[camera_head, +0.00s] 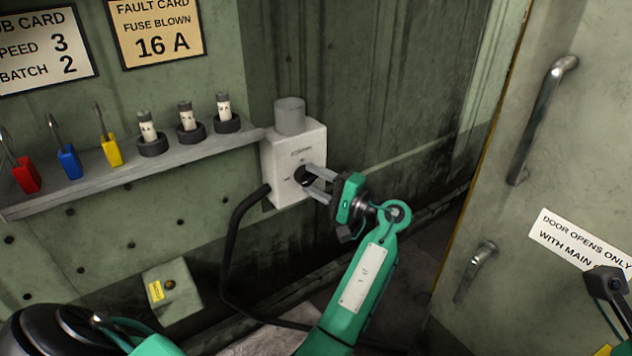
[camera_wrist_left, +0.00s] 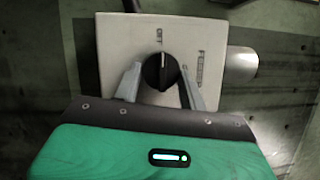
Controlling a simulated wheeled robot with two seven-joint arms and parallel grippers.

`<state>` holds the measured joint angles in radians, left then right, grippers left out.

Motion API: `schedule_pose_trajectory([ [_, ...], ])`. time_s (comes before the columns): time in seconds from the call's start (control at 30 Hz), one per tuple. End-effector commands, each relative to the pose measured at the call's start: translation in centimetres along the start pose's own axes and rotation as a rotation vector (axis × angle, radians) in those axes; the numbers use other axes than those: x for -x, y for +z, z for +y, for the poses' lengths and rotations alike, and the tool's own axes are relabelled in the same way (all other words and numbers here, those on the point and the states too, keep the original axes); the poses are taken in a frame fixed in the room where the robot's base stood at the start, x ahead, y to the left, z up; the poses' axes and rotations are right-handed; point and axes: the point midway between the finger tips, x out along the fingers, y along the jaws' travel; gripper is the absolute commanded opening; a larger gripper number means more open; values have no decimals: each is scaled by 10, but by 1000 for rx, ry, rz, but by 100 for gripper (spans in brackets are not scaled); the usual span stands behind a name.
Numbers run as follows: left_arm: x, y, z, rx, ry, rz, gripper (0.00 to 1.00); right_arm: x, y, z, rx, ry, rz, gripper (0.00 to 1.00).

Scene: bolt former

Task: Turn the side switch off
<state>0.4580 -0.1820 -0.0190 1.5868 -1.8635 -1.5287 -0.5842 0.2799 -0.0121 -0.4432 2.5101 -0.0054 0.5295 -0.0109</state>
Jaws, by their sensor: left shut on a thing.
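The side switch is a pale box (camera_head: 293,150) on the green wall, with a round grey cylinder on top and a dark rotary knob (camera_head: 304,176) on its face. In the left wrist view the black knob (camera_wrist_left: 160,72) sits between the two fingers. A pale mark on it points toward the label reading OFF. My left gripper (camera_head: 316,184) is shut on the knob, with a finger on each side of it. Part of what appears to be my right gripper (camera_head: 606,282) shows at the right edge; its fingers are not clear.
A shelf (camera_head: 200,150) at left holds red, blue and yellow padlocks and several fuses in dark holders. A black cable (camera_head: 232,235) hangs from the switch box. A small box (camera_head: 171,288) is low on the wall. A door with a handle (camera_head: 540,120) stands at right.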

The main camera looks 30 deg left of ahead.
Motion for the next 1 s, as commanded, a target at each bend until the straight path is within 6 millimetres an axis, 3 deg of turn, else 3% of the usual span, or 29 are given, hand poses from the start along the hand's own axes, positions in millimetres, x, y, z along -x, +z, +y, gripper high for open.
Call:
schedule_pose_trajectory([
  [0.37, 0, 0, 0, 6, 3, -1, 19, 4, 2, -1, 0, -6, -15, 36],
  [0.4, 0, 0, 0, 6, 3, -1, 44, 4, 2, -1, 0, -7, -16, 36],
  [0.5, 0, 0, 0, 6, 3, -1, 64, 4, 1, -1, -1, -7, -15, 36],
  [1.0, -4, -1, 1, 4, 2, 0, 64, -1, 0, 0, -2, 5, 0, 36],
])
